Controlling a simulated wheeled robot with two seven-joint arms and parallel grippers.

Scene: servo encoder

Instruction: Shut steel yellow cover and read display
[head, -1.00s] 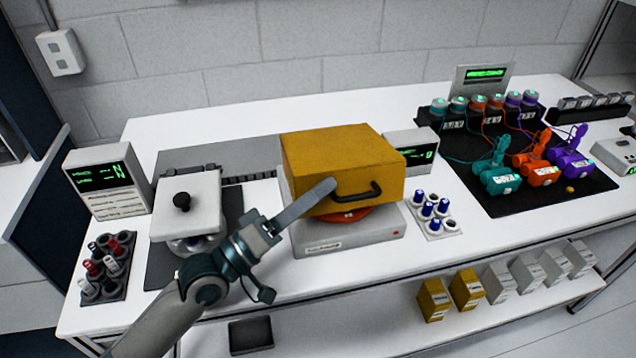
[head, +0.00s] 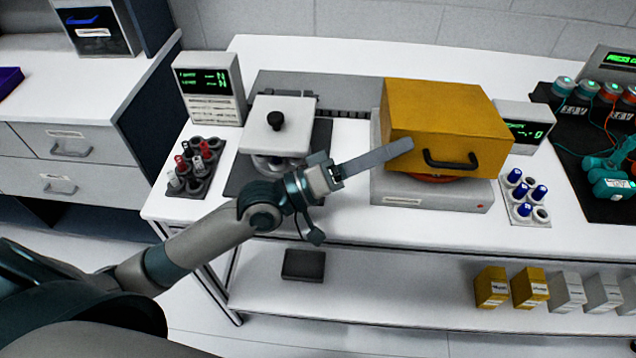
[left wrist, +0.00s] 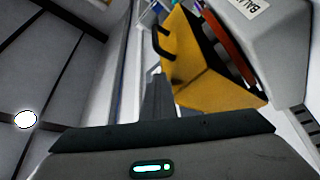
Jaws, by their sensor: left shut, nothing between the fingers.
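The yellow cover (head: 440,115) is a box with a black handle (head: 450,160). It sits over a white base unit (head: 430,195), tilted, with a red-orange part showing in the gap under its front edge. A display (head: 525,130) with green characters stands behind its right side, partly hidden by the cover. My left gripper (head: 408,146) is shut and empty, its fingertips at the cover's left front side; I cannot tell if they touch. In the left wrist view the cover (left wrist: 205,75) lies just beyond the fingers (left wrist: 158,95). My right gripper is not in view.
To the left are a white-lidded unit with a black knob (head: 276,122), a display box (head: 208,88) and a rack of red and grey vials (head: 195,165). A blue-capped vial rack (head: 524,197) stands right of the base. The lower shelf holds small boxes (head: 492,288).

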